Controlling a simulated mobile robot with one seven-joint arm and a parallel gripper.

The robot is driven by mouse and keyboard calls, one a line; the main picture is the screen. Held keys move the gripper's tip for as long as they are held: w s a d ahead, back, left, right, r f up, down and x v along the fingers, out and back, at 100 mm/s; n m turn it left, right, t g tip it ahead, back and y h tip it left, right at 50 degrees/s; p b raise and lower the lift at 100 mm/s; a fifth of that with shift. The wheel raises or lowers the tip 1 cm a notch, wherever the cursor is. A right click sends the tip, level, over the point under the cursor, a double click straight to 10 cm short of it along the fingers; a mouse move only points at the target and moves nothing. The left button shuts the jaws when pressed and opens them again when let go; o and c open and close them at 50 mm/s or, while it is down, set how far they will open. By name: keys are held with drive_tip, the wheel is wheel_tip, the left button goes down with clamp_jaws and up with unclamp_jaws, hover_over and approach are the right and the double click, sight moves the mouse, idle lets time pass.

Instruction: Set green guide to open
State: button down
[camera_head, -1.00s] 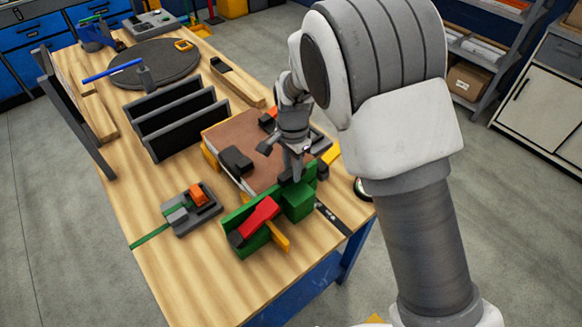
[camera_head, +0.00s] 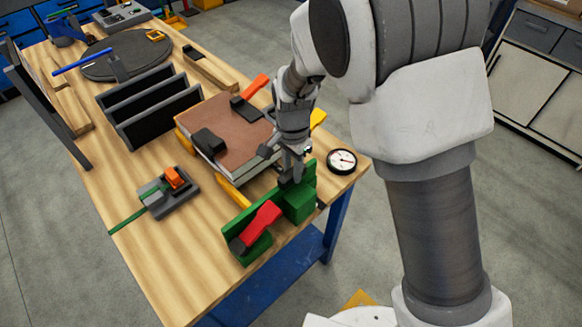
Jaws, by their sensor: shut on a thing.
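The green guide (camera_head: 298,204) is a long upright wall with a block at its right end. It stands near the front edge of the table, with a gap between it and the panel. A red-handled clamp (camera_head: 262,222) sits on its left part. My gripper (camera_head: 290,176) points down at the guide's right end and is shut on the guide there; its fingertips are partly hidden. The brown-topped sandwich panel (camera_head: 228,135) lies behind the guide. A yellow rail (camera_head: 235,193) shows between the panel and the guide.
A dial gauge (camera_head: 341,161) stands right of the guide. A grey fixture with an orange clamp (camera_head: 172,192) and green strip lies to the left. Black upright dividers (camera_head: 160,120) stand behind. A second clamp with an orange handle (camera_head: 254,87) is at the panel's back.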

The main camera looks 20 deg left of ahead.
drive_tip(key=c, duration=0.6)
unclamp_jaws()
drive_tip(key=shift+c, duration=0.2)
drive_tip(key=shift+r, duration=0.1)
wheel_tip(320, 180, up, 17)
drive_tip(key=shift+r, duration=0.2)
